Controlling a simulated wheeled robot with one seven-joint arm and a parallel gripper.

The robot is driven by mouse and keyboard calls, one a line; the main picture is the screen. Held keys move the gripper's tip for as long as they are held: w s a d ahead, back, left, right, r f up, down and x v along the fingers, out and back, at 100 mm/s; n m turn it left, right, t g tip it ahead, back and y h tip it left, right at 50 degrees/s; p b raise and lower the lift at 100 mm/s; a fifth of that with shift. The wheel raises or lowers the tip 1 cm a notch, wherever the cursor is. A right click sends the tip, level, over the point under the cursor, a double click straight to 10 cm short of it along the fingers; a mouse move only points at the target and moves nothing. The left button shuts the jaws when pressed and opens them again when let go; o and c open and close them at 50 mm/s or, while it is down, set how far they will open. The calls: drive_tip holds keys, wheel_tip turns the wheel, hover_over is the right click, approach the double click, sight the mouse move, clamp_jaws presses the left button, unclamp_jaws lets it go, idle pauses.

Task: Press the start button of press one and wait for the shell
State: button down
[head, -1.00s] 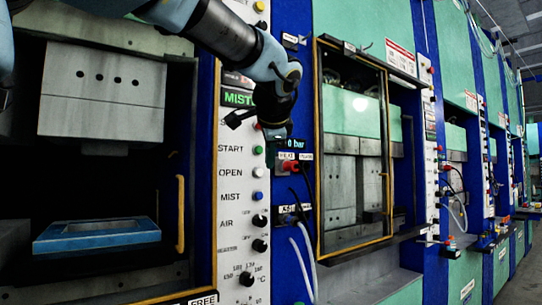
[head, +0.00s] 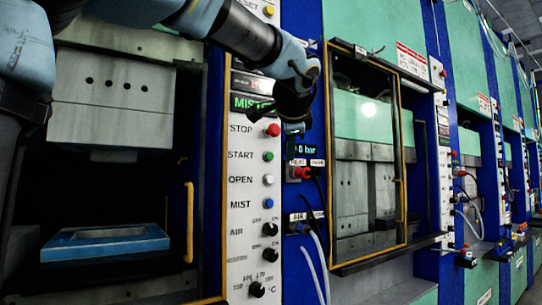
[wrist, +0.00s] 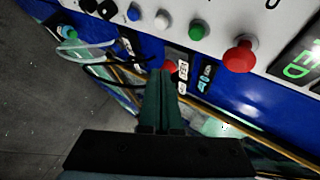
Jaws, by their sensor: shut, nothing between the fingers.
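The green start button (head: 268,156) sits on the white control panel (head: 240,190) beside the left press, under the red stop button (head: 273,130). In the wrist view the start button (wrist: 198,28) is at the top, left of the stop button (wrist: 238,56). My gripper (head: 258,109) is shut and empty, in front of the panel's upper part near the green-lit display (head: 250,103), which it partly covers. It also shows in the wrist view (wrist: 164,74), apart from the start button. The left press (head: 112,105) stands open with a blue-framed mould (head: 106,243) inside; I see no shell.
White open (head: 268,180) and blue mist (head: 267,204) buttons and black knobs lie below start. Red-capped connectors (head: 299,173) and hoses (head: 315,262) are just right of the panel. A yellow-framed glass door (head: 365,150) covers the neighbouring press. More presses line the right.

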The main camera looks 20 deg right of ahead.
sight(270, 156)
drive_tip(key=shift+w+a+p, duration=0.2)
drive_tip(key=shift+w, duration=0.8)
drive_tip(key=shift+w+a+p, duration=0.2)
drive_tip(key=shift+w+p, duration=0.05)
drive_tip(key=shift+w, duration=0.7)
drive_tip(key=shift+w+a+p, duration=0.2)
drive_tip(key=shift+w, duration=0.8)
drive_tip(key=shift+w, duration=0.1)
drive_tip(key=shift+w, duration=0.3)
